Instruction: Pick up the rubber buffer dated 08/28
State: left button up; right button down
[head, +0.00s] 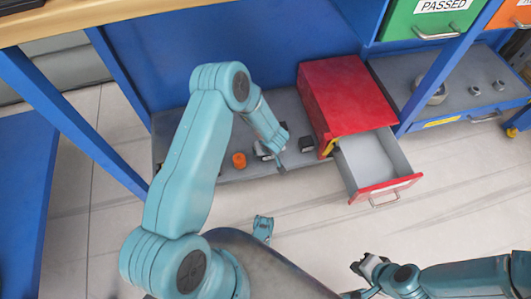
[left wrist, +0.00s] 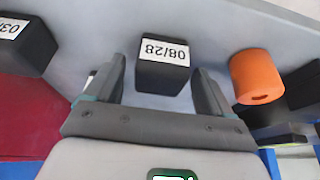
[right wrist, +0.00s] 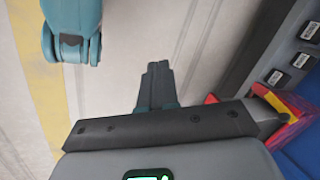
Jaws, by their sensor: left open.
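The black rubber buffer with a white 08/28 label (left wrist: 163,78) stands on the grey shelf between the fingers of my left gripper (left wrist: 158,90) in the left wrist view. The fingers are open on either side of it, with gaps visible. In the head view my left gripper (head: 282,165) is low over the shelf and partly hides this buffer. Another black buffer, its label starting 03/ (left wrist: 25,45), stands to the left in the wrist view. My right gripper (right wrist: 156,85) is shut and empty, away from the shelf, pointing at the floor.
An orange cylinder (left wrist: 257,77) stands close to the right of the 08/28 buffer in the left wrist view. A red cabinet (head: 345,95) with an open, empty-looking drawer (head: 372,163) stands right of my left gripper. Blue posts frame the shelf (head: 232,173).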

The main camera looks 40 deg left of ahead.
pick_arm(q)
jog(key=shift+d+r, duration=0.1)
jog(key=c, duration=1.1)
jog(key=shift+c, duration=0.2)
